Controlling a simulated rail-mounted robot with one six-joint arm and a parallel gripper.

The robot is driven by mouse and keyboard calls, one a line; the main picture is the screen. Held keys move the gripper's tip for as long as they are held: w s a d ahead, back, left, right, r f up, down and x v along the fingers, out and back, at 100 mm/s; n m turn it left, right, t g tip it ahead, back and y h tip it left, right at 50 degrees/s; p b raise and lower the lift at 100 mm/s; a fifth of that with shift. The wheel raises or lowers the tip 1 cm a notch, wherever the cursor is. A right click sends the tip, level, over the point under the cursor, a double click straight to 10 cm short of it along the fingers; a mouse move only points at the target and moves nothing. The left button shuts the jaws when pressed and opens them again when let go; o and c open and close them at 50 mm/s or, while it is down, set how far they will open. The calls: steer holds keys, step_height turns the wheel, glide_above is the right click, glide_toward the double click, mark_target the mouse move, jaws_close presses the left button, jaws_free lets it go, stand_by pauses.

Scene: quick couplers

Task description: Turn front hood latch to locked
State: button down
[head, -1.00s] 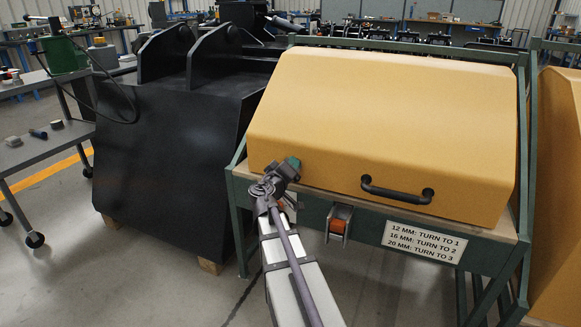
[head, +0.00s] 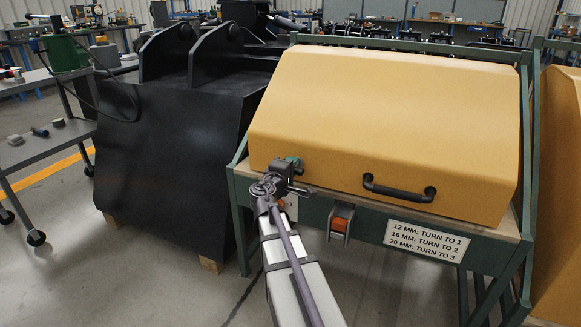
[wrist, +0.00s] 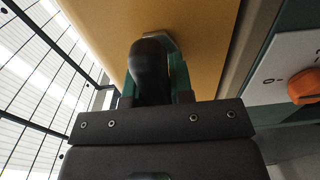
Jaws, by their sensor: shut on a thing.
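The yellow hood (head: 385,125) sits shut over the green-framed bench, with a dark bar handle (head: 400,190) on its front. My gripper (head: 292,163) is at the hood's lower left front corner. In the wrist view, a dark, round-ended latch handle (wrist: 150,65) stands between my green fingers, against the yellow hood (wrist: 205,35). My gripper (wrist: 155,85) is shut on this handle. In the head view my gripper hides most of the latch, so its exact angle and any locked mark cannot be read.
An orange knob (wrist: 304,86) on a white dial plate (wrist: 283,70) is right of my gripper in the wrist view. An orange roller part (head: 339,224) and a sign (head: 424,242) are on the bench front. A large black attachment (head: 170,150) stands at left.

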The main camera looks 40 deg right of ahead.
stand_by(0.4)
steer(key=c, duration=1)
jaws_free()
steer(key=v, duration=1.1)
